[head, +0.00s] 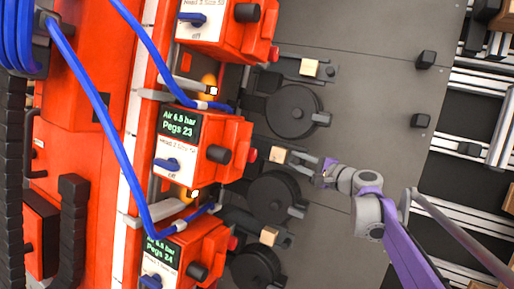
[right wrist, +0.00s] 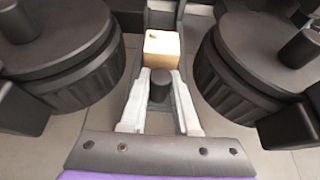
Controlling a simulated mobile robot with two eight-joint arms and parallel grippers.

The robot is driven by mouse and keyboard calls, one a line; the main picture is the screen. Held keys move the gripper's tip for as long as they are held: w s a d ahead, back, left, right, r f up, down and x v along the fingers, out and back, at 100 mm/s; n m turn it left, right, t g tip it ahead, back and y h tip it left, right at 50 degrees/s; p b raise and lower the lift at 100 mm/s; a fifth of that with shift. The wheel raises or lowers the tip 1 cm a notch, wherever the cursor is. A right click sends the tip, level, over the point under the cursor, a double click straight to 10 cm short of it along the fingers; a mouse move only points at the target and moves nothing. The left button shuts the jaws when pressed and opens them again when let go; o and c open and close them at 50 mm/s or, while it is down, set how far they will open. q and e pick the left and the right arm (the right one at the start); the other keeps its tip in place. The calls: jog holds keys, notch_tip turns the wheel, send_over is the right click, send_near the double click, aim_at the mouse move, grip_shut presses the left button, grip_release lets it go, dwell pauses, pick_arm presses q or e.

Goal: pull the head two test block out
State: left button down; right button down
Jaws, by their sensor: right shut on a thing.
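The head two test block is a pale wooden block (head: 277,154) on a dark slide with an upright post, beside the middle orange head box (head: 205,150). In the right wrist view the wooden block (right wrist: 163,49) sits just beyond the fingertips, and the dark post (right wrist: 158,88) stands between the fingers. My right gripper (head: 302,162) comes in from the right and is shut on the post. In the right wrist view my right gripper (right wrist: 160,80) shows pale fingers on both sides of the post. My left gripper is not in view.
Dark round drums (head: 293,111) and (head: 272,197) flank the slide closely. Similar wooden blocks (head: 310,68) and (head: 269,236) sit on neighbouring slides. Blue hoses (head: 103,110) cross the orange machine at left. The grey plate (head: 370,110) right of the slides is mostly clear, with small black stops.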

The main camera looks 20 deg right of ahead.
jog(key=shift+s+d, duration=1.1)
jog(key=shift+s, duration=0.2)
jog(key=shift+s+d, duration=0.1)
jog(key=c, duration=1)
grip_release()
jog(key=shift+c, duration=0.2)
jog(key=o, duration=0.3)
jog(key=shift+s, duration=0.1)
jog(key=shift+p+v, duration=1)
jog(key=shift+v, duration=3.45)
